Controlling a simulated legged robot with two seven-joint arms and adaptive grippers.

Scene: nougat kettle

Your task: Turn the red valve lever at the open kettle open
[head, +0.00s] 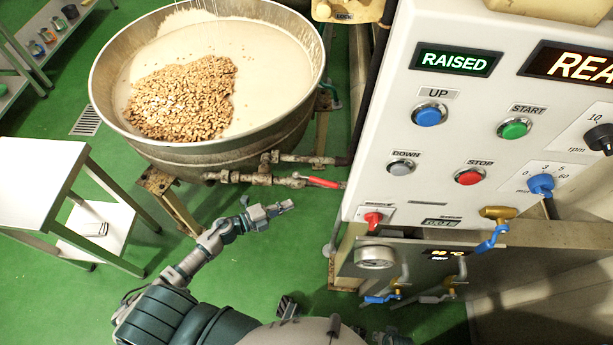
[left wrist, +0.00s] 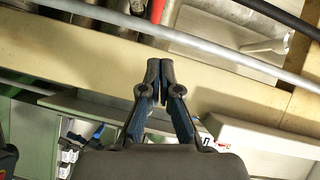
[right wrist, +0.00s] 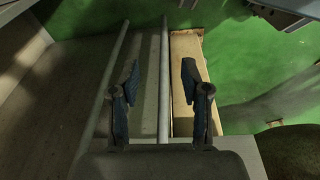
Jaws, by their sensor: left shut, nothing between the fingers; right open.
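The open kettle (head: 285,128) holds a pale mass with a heap of nuts. Below it, the red valve lever (head: 325,183) sits on the lower steel pipe and points right, roughly along the pipe. My left gripper (head: 287,206) is just below and left of the lever, apart from it. In the left wrist view its fingertips (left wrist: 160,68) are together and empty, and a red piece (left wrist: 157,10), likely the lever, shows at the top edge. My right gripper (right wrist: 160,85) is open and empty in the right wrist view, above thin rails; I cannot make it out surely in the head view.
The white control panel (head: 400,130) with buttons and a RAISED display stands at right. Blue-handled valves (head: 490,242) and a gauge (head: 376,256) sit under it. A white side table (head: 40,180) stands at left.

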